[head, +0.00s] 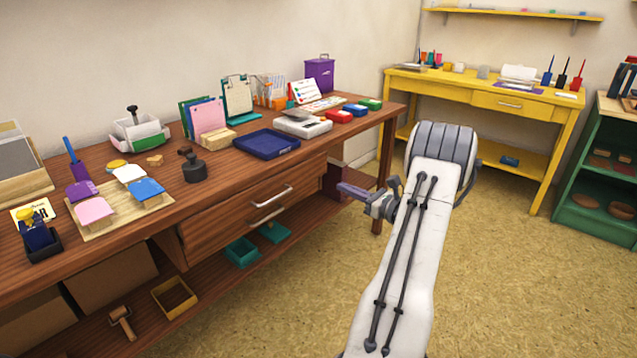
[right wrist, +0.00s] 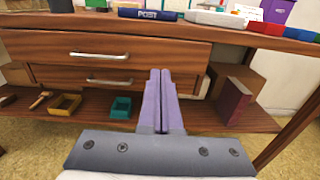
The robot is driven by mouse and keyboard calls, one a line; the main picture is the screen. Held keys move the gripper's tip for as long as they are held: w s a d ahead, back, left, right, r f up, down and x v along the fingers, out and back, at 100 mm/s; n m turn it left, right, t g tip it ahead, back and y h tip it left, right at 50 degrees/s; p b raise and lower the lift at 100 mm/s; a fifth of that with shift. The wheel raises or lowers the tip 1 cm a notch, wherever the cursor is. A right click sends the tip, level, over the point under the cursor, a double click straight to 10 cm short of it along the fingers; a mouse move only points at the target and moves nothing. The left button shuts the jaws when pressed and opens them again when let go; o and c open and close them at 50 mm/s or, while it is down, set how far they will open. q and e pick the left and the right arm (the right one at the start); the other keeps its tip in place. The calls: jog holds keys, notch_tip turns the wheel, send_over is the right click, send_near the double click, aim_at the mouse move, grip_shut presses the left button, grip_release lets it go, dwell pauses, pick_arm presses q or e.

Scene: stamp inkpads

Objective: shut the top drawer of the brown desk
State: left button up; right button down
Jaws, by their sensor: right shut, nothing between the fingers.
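The brown desk (head: 222,160) runs along the left wall. Its top drawer (head: 222,222) stands out from the desk front, with a silver bar handle (head: 271,196). The top drawer (right wrist: 160,55) also shows in the right wrist view, in front of and above a lower drawer (right wrist: 60,77) that sits further back. My right gripper (head: 345,188) is shut and empty, to the right of the drawer and apart from it. In the right wrist view its closed fingers (right wrist: 160,74) point toward the desk front, overlapping the drawers' right part. My left gripper is not in view.
Inkpads, stamps and a blue tray (head: 267,144) cover the desktop. A lower shelf holds teal boxes (head: 242,252), a yellow box (head: 174,297) and a dark red box (right wrist: 234,101). A yellow table (head: 500,102) and green shelf (head: 590,218) stand beyond clear floor.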

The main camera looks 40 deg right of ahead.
aim_at(302, 168)
jog(key=w+b, duration=0.1)
jog(key=w, duration=0.3)
jog(key=w+b, duration=0.1)
jog(key=w, duration=0.3)
jog(key=w+a+b, duration=0.1)
jog(key=w, duration=0.4)
jog(key=shift+f, duration=0.1)
jog(key=shift+w, duration=0.35)
jog(key=shift+w+a, duration=0.1)
jog(key=w, duration=0.4)
jog(key=shift+a, duration=0.15)
jog(key=shift+w+r, duration=0.25)
jog(key=shift+w, duration=0.05)
